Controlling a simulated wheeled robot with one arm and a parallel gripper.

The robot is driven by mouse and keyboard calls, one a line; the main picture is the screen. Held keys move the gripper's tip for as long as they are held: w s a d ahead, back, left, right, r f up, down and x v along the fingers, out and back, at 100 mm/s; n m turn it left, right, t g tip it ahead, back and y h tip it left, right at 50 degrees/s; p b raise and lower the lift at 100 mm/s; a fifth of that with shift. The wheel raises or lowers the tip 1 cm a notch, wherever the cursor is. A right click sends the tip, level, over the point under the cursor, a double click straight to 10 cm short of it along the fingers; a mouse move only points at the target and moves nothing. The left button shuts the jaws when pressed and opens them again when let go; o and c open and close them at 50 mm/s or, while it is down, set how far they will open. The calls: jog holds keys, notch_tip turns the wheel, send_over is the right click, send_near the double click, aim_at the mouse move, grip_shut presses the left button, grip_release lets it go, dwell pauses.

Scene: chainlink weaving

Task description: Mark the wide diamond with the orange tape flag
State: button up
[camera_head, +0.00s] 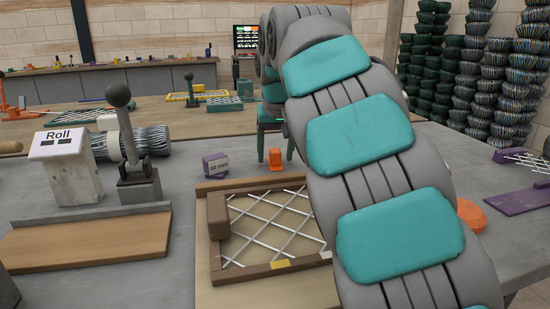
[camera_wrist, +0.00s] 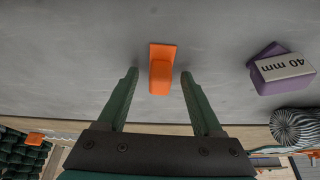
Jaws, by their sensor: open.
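The orange tape flag (camera_head: 275,159) stands on the grey bench just behind the wire panel. It also shows in the wrist view (camera_wrist: 160,78), centred between my fingertips. My gripper (camera_wrist: 160,74) is open, its two green fingers on either side of the flag with a gap on each side. In the head view, my gripper (camera_head: 276,143) points down at the flag. The panel of crossed silver wires (camera_head: 262,222) sits in a brown frame (camera_head: 241,274). Its diamonds differ in size, but my arm hides its right part, and I cannot tell surely which is the wide one.
A purple 40 mm block (camera_head: 216,165) stands left of the flag. A brown block (camera_head: 218,216) sits on the frame's left side. Farther left are a lever tool (camera_head: 131,150), a white Roll box (camera_head: 66,165) and a wire roll (camera_head: 152,141). An orange piece (camera_head: 471,215) lies right of my arm.

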grip_shut()
dwell(0.5)
jog(key=shift+r, duration=0.25)
